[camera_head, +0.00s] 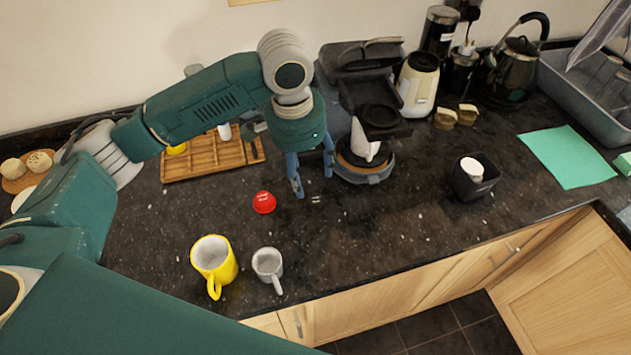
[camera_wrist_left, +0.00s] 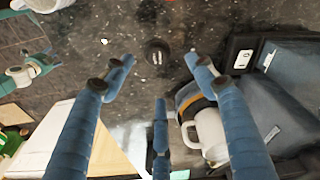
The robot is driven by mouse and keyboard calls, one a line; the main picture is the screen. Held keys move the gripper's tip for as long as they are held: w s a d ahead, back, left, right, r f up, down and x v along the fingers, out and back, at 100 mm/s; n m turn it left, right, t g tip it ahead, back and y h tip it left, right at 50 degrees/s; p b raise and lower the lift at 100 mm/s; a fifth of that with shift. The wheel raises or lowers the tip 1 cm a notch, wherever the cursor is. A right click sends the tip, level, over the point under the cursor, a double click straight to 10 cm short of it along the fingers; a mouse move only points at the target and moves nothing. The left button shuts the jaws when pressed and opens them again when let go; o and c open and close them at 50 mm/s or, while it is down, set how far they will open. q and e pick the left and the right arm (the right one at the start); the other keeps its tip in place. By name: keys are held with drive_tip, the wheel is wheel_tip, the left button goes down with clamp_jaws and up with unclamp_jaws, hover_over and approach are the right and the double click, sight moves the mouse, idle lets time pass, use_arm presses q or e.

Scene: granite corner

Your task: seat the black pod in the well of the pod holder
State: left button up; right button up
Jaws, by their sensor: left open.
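The black pod (camera_head: 316,200) lies on the dark counter in front of the coffee machine (camera_head: 345,63); it is small and dark with pale marks on top. In the left wrist view the pod (camera_wrist_left: 157,52) shows as a dark disc between and just beyond the spread fingertips. My left gripper (camera_head: 312,182) points down with its fingers apart, close above the pod and empty. The pod holder appears to be the black round-topped part (camera_head: 380,116) at the machine's front; its well is hard to make out.
A red pod (camera_head: 264,202) lies left of the black one. A yellow mug (camera_head: 214,262) and a grey cup (camera_head: 268,266) stand near the front edge. A wooden tray (camera_head: 190,168) is behind left; a black bin (camera_head: 473,180) stands right. Counter between the machine and bin is clear.

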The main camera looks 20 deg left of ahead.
sight(315, 200)
use_arm(q)
drive_tip(key=f, duration=0.3)
drive_tip(key=f+p, duration=0.1)
drive_tip(key=shift+d+f, duration=0.25)
drive_tip(key=shift+f, duration=0.15)
drive_tip(key=shift+w+f, duration=0.1)
drive_tip(key=shift+f, duration=0.2)
drive_tip(key=f+p, duration=0.1)
drive_tip(key=f, duration=0.1)
drive_tip(key=d+f+p, duration=0.1)
drive_tip(key=f, duration=0.1)
drive_tip(key=shift+w+f, duration=0.15)
drive_tip(key=shift+w, duration=0.05)
drive_tip(key=shift+f, duration=0.2)
drive_tip(key=c, duration=0.9)
use_arm(e)
drive_tip(key=s+r, duration=0.2)
drive_tip(key=r, duration=0.1)
drive_tip(key=shift+s+d, duration=0.1)
